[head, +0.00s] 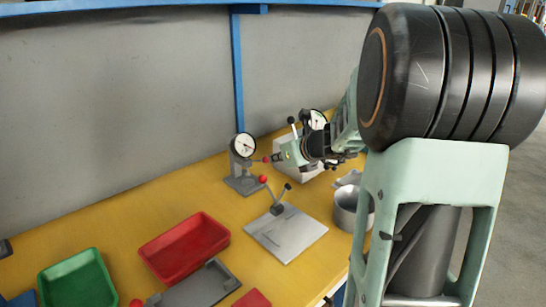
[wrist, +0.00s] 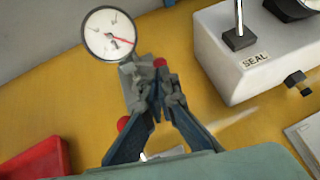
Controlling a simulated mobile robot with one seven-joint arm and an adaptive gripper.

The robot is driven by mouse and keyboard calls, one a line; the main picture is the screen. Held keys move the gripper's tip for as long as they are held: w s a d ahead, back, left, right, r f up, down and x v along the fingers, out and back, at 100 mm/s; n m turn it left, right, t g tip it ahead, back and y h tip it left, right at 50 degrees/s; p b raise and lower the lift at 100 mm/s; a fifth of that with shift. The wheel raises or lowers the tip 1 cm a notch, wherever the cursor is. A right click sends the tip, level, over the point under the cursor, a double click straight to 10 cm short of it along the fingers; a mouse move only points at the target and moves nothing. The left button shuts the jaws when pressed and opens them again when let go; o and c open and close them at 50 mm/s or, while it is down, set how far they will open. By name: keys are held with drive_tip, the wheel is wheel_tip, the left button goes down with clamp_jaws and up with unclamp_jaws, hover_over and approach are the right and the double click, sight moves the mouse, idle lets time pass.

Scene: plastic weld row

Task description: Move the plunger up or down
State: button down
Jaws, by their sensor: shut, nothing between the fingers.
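A dial gauge (head: 243,146) with a white face stands upright on a small grey base on the yellow bench. Its face (wrist: 110,34) is at the upper left in the wrist view. A red knob (head: 267,159) is beside the gauge; it also shows just past my fingertips (wrist: 160,62). My gripper (head: 277,158) is shut and empty, close to the right of the gauge and this knob. In the wrist view my fingers (wrist: 153,82) cover the gauge's stem and part of its base, so I cannot make out the plunger or tell whether I touch anything.
A white box marked SEAL (wrist: 245,52) with a lever stands close on the right. A red-knobbed lever clamp on a grey plate (head: 286,236) is in front. A metal cup (head: 345,212) is at the right. Red (head: 184,248) and green (head: 77,283) trays lie left. A grey panel is behind.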

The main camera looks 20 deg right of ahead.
drive_tip(key=shift+x, duration=1.45)
